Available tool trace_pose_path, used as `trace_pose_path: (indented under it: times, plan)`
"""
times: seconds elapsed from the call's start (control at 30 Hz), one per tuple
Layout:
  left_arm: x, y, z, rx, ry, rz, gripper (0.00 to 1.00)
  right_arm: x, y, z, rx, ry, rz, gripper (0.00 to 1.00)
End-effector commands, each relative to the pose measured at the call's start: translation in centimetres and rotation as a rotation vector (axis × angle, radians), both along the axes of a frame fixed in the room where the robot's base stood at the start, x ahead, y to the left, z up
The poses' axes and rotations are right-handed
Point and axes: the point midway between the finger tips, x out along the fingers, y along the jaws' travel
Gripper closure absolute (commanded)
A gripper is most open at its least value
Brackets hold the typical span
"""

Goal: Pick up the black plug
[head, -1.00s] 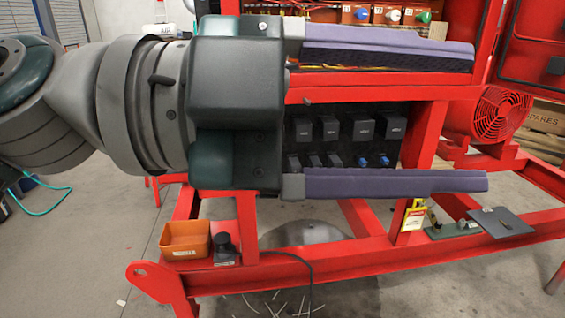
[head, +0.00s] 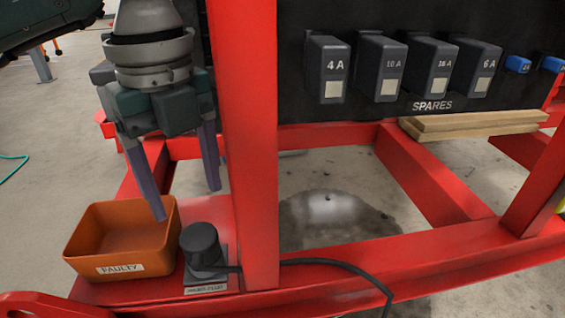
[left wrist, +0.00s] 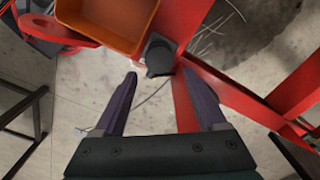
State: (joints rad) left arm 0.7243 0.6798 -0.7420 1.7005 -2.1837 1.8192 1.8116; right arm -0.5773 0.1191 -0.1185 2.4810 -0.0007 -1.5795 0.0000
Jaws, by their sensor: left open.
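The black plug (head: 201,245) stands on a small labelled base plate on the red skid's lower ledge, just right of the orange bin, with a black cable running off to the right. My left gripper (head: 188,205) points down, open and empty, above and behind the plug and bin, its purple fingers apart. In the left wrist view the plug (left wrist: 159,56) lies beyond the fingertips, between their lines, and the gripper (left wrist: 164,82) touches nothing that I can see. My right gripper is not in view.
The orange bin (head: 118,241) marked FAULTY is close to the left finger. A red upright post (head: 245,150) stands immediately right of the gripper and plug. Grey fuse blocks (head: 327,70) hang on the black panel. Wooden boards (head: 470,124) lie below it.

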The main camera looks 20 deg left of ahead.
Motion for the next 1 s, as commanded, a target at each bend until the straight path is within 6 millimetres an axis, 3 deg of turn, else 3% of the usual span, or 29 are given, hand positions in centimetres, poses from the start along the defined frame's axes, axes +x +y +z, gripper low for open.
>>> trace_pose_path:
  times: [0.1, 0.37, 0.6, 0.87, 1.0]
  plan:
    - [-0.1, -0.1, -2.4, -0.001, 0.004, 0.000, 0.26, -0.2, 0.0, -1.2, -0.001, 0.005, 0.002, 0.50]
    - [0.1, -0.1, -5.0, -0.003, 0.003, -0.002, 0.26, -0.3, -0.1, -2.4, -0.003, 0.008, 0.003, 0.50]
    - [0.2, -0.2, -8.6, -0.003, 0.003, -0.003, 0.26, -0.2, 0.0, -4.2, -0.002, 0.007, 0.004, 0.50]
    - [0.3, -0.2, -8.7, -0.002, 0.000, -0.004, 0.27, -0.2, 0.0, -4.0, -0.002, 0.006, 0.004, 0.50]
    - [0.3, -0.2, -8.7, -0.002, 0.000, -0.004, 0.43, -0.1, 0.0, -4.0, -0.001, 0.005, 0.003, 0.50]
